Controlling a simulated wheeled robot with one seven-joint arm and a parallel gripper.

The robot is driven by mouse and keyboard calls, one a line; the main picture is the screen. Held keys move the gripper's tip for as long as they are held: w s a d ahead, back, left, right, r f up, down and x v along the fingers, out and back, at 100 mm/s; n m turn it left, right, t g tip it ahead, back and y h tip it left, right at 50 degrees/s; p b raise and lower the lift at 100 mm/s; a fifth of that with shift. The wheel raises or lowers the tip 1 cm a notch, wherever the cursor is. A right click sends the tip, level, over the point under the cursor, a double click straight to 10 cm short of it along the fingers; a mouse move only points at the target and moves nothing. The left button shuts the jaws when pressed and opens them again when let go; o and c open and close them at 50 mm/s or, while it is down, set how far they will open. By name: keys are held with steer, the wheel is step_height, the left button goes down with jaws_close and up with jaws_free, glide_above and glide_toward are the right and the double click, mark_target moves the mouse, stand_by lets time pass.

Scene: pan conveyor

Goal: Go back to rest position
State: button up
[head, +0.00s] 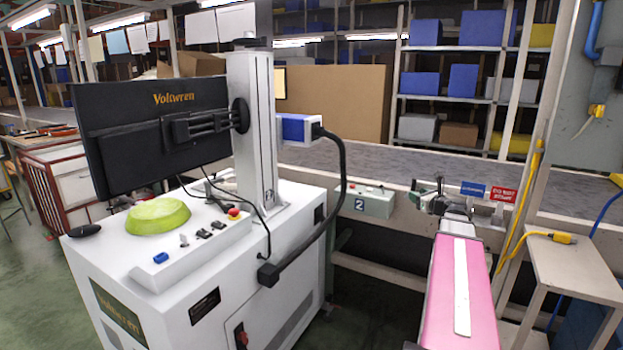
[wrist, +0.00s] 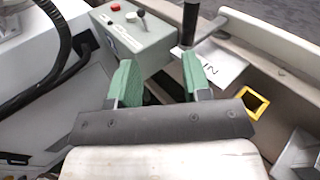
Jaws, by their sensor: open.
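My gripper (wrist: 160,78) shows in the wrist view with its two green fingers apart and nothing between them. In the head view my gripper (head: 428,190) is at the far end of my pink arm, at the right, in front of the long conveyor (head: 390,165). It is close to the conveyor's near edge, and the fingers are small there. A grey-green control box (head: 363,201) marked 2 stands left of the gripper. In the wrist view this box (wrist: 135,38), with a red button and a lever, lies just beyond the fingers.
A white machine cabinet (head: 205,300) carries a black monitor (head: 150,135), a green bowl-like object (head: 158,215) and a grey column (head: 252,130). A small side table (head: 575,270) stands at the right, near a yellow cable. Blue and red signs (head: 503,194) stand right of my gripper.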

steer(key=s+a+f+n+g+y, duration=0.1)
steer(key=s+a+f+n+g, duration=0.3)
steer(key=a+f+n, duration=0.5)
steer(key=s+a+f+n+g+y, duration=0.15)
steer(key=a+f+n+g, duration=0.45)
steer(key=a, duration=0.6)
steer(key=s+a+f+n+g+h, duration=0.3)
steer(key=s+f+n, duration=0.3)
steer(key=s+n, duration=0.2)
steer(key=s+a+f+n+g+h, duration=0.3)
steer(key=s+a+f+n+h, duration=0.1)
steer(key=s+f+n, duration=0.3)
steer(key=shift+s+a+f+n+g, duration=0.3)
steer(key=shift+s+a+n, duration=0.1)
steer(key=shift+a+n, duration=0.3)
